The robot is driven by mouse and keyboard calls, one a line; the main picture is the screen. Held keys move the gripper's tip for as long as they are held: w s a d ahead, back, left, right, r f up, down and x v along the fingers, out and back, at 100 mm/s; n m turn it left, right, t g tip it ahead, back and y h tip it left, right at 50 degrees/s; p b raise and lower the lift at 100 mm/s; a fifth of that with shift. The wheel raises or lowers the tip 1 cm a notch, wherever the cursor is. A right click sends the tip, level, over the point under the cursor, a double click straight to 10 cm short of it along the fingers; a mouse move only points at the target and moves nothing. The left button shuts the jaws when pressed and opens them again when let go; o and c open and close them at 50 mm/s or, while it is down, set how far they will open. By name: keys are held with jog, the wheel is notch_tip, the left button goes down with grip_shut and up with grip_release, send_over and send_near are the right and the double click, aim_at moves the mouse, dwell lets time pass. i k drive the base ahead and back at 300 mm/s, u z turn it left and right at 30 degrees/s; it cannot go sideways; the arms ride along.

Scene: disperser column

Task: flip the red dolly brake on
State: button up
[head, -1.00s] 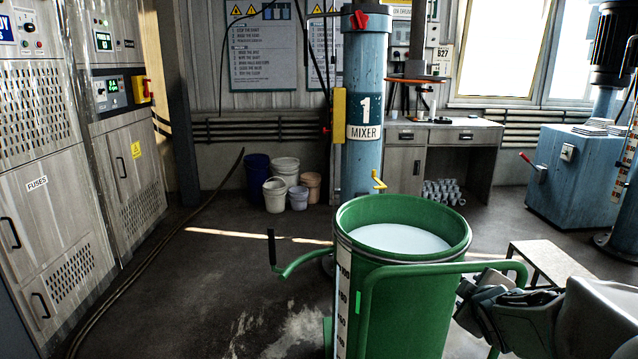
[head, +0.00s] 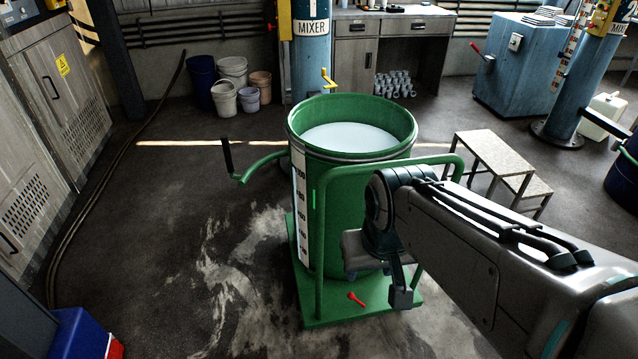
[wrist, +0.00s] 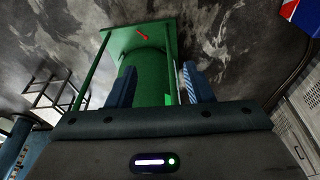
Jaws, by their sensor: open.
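The red dolly brake (head: 357,299) is a small lever on the front part of the green dolly base (head: 330,318), below the green drum (head: 340,220). The lever lies slanted, with its thicker end toward upper left. In the wrist view the brake (wrist: 143,34) shows small beyond the fingers, on the green base (wrist: 125,40). My gripper (wrist: 160,80) is open and empty, its two blue-grey fingers spread either side of the drum in that view. In the head view my arm's end is beside the drum, right of the brake and apart from it; the fingertips are hard to make out there.
The dolly's green handle frame (head: 390,165) stands close around my wrist. A step stool (head: 490,155) is at right, buckets (head: 225,95) at the back left, and a blue and red box (head: 80,335) at lower left. Floor left of the dolly is open.

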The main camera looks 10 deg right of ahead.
aim_at(350, 295)
jog(key=u, duration=0.05)
jog(key=k, duration=0.5)
jog(key=u, duration=0.95)
jog(key=i, duration=0.65)
jog(key=z, duration=1)
